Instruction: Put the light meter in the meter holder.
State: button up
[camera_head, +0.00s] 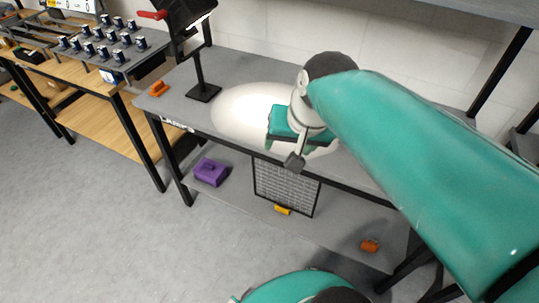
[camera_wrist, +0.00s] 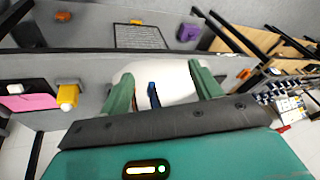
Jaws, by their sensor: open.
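My gripper (camera_wrist: 160,82) is open, with its two green fingers spread over a white rounded shape (camera_wrist: 175,75) on the grey bench. A small upright dark blue piece (camera_wrist: 153,95) shows between the fingers, apart from both. I cannot tell whether it is the light meter. At left in the wrist view are a yellow block with a whitish top (camera_wrist: 67,97) and a pink flat piece (camera_wrist: 30,102). I cannot identify the meter holder for sure. In the head view my gripper (camera_head: 294,160) hangs over the bench, and my green arm hides its right part.
The grey bench (camera_head: 240,75) carries a black stand (camera_head: 203,90) and an orange piece (camera_head: 158,88). Its lower shelf holds a purple case (camera_head: 211,172), a grid panel (camera_head: 285,187) and an orange piece (camera_head: 370,245).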

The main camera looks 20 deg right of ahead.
jog(key=s+a+n+t, duration=0.1)
jog(key=s+a+n, duration=0.3)
jog(key=n, duration=0.1)
jog(key=shift+a+f, duration=0.4)
jog(key=shift+f, duration=0.05)
dwell(0.6)
